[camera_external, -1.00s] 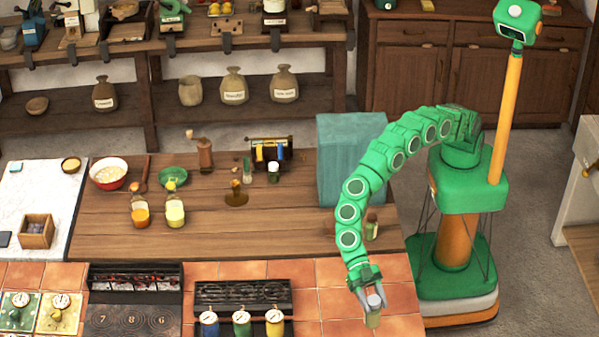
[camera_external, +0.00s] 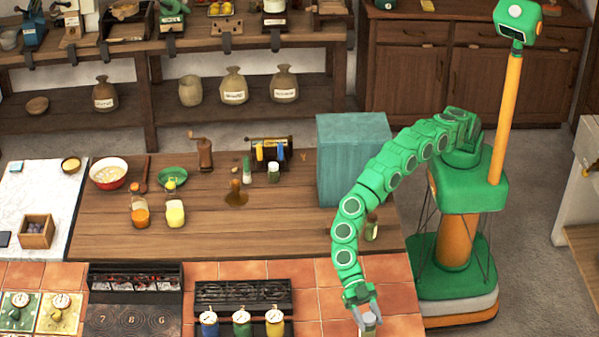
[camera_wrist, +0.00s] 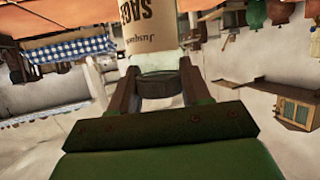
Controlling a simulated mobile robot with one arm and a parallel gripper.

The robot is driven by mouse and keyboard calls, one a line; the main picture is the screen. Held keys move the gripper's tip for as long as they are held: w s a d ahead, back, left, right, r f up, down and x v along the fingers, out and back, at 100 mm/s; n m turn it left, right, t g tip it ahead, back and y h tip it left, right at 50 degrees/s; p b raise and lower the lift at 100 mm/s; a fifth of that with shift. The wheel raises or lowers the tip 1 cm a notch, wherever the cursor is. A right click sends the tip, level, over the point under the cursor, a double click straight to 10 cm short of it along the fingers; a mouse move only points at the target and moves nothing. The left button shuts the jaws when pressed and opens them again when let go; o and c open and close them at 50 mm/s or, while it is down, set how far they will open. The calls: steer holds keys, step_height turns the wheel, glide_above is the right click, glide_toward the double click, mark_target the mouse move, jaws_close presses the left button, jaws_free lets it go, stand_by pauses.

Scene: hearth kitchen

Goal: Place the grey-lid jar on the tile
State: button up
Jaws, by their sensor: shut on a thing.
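The grey-lid jar (camera_external: 370,321) is in my gripper (camera_external: 366,308) at the bottom of the external view, over the terracotta tiles (camera_external: 402,298) at the counter's front right. Only its grey lid and upper part show there; the lower part is cut off by the picture edge. In the wrist view my gripper (camera_wrist: 160,90) is shut on the jar (camera_wrist: 152,30), whose tan label reads SAGE upside down. Whether the jar touches the tiles cannot be told.
A burner grate (camera_external: 243,292) with blue, green and yellow knobs lies left of my gripper. A teal box (camera_external: 350,160) stands on the wooden counter (camera_external: 290,225) behind my arm, with a small jar (camera_external: 371,228) beside it. The tiles between grate and gripper are clear.

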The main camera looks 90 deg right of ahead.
steer(key=o, duration=1.3)
steer(key=shift+c, duration=0.2)
steer(key=shift+w+d+r, duration=0.25)
steer(key=shift+d+r, duration=0.15)
steer(key=shift+d, duration=0.15)
steer(key=v, duration=1)
steer(key=shift+d, duration=0.35)
